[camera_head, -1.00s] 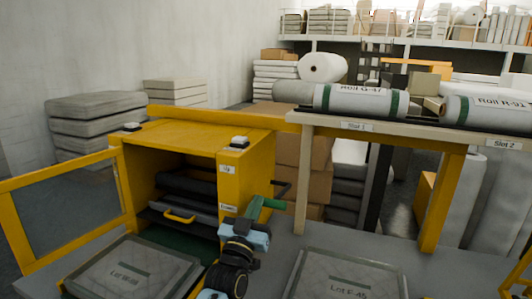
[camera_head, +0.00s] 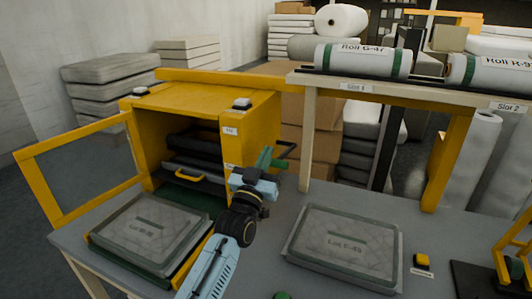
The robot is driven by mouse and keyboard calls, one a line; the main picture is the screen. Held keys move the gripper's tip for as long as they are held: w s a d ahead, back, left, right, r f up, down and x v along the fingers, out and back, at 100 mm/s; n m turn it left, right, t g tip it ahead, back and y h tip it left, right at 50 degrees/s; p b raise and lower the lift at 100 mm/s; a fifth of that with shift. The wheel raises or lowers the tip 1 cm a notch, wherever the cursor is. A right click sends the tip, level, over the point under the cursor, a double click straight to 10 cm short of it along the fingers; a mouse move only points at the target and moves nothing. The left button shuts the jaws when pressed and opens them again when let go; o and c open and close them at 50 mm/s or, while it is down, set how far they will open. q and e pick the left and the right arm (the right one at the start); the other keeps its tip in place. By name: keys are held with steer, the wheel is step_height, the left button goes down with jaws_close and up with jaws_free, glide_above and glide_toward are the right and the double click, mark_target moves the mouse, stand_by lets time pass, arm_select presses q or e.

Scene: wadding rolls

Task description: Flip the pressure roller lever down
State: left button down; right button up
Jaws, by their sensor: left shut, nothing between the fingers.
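A yellow machine (camera_head: 190,105) stands on the grey table, its front open onto dark rollers inside. A dark lever (camera_head: 288,146), which looks like the pressure roller lever, sticks out from its right side. My left gripper (camera_head: 272,158) has green fingers and is shut and empty just in front of the lever. The fingers partly overlap the lever in the picture; I cannot tell whether they touch it. The lever's lower part is hidden behind my gripper.
A framed door (camera_head: 85,168) stands open at the left. A wadding pad (camera_head: 150,228) lies before the machine and another pad (camera_head: 345,243) lies to the right. A rack holds rolls (camera_head: 362,60) above. A yellow button (camera_head: 422,259) sits at the right.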

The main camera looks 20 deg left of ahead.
arm_select(q)
steer(key=v, duration=1)
steer(key=shift+a, duration=0.35)
arm_select(e)
steer(key=shift+s+a+r, duration=0.1)
steer(key=shift+a+r, duration=0.25)
steer(key=shift+a, duration=0.15)
arm_select(q)
steer(key=shift+w+f, duration=0.1)
steer(key=shift+w, duration=0.05)
